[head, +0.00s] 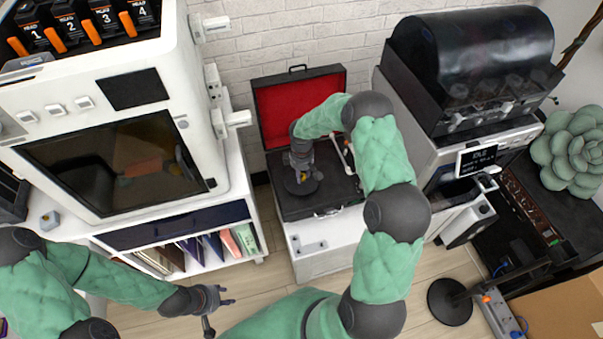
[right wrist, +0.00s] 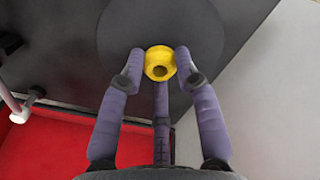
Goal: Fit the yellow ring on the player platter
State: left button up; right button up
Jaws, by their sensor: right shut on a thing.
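The yellow ring (right wrist: 160,63) is between the fingertips of my right gripper (right wrist: 160,72) in the right wrist view, with its hole showing. My right gripper is shut on it. Behind the ring is the dark round player platter (right wrist: 125,25); the ring overlaps its lower part in that view. I cannot tell whether ring and platter touch. In the head view the right gripper (head: 302,160) is above the platter (head: 300,186) in the open player case, and the ring is not clearly visible there. My left gripper (head: 220,314) is open and empty, low at the front.
The player's case (head: 290,209) has a raised red-lined lid (head: 290,99) behind the platter. A tone arm (head: 341,152) lies to the platter's right. A white cabinet machine (head: 120,95) stands left, a dark-hooded machine (head: 470,60) right. Floor in front is partly clear.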

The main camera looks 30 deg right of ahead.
jog(key=shift+f+b, duration=0.45)
jog(key=shift+f, duration=0.15)
jog(key=o, duration=0.6)
jog(key=shift+c, duration=0.2)
notch_tip(320, 180, up, 11)
jog(key=p, duration=0.7)
dwell(0.5)
dwell(0.4)
